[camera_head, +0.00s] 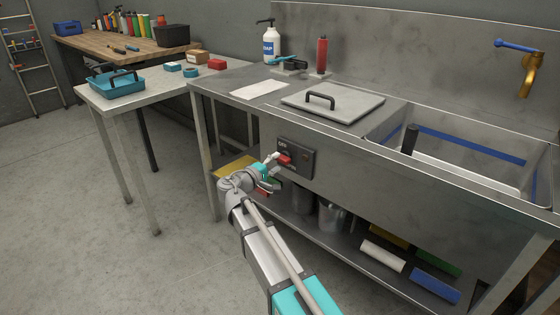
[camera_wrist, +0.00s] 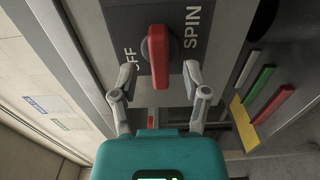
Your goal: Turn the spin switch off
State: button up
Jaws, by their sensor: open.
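The spin switch (camera_head: 286,160) is a red knob on a dark panel (camera_head: 308,168) on the front of the steel sink bench. In the wrist view the red knob (camera_wrist: 158,57) stands as an upright bar between the words OFF on the left and SPIN on the right. I cannot tell which word it points to. My gripper (camera_wrist: 160,78) is open, with one finger on each side of the knob's lower end. A gap shows between each finger and the knob. In the head view my gripper (camera_head: 272,166) is at the panel's left side and partly covers it.
A lower shelf (camera_head: 340,240) under the bench holds metal pots and coloured blocks. Above are a lid with a black handle (camera_head: 335,103), a soap bottle (camera_head: 269,45) and a sink basin (camera_head: 470,150). A side table with a blue tray (camera_head: 115,85) stands left. The floor at left is clear.

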jog(key=shift+x, duration=1.2)
grip_shut()
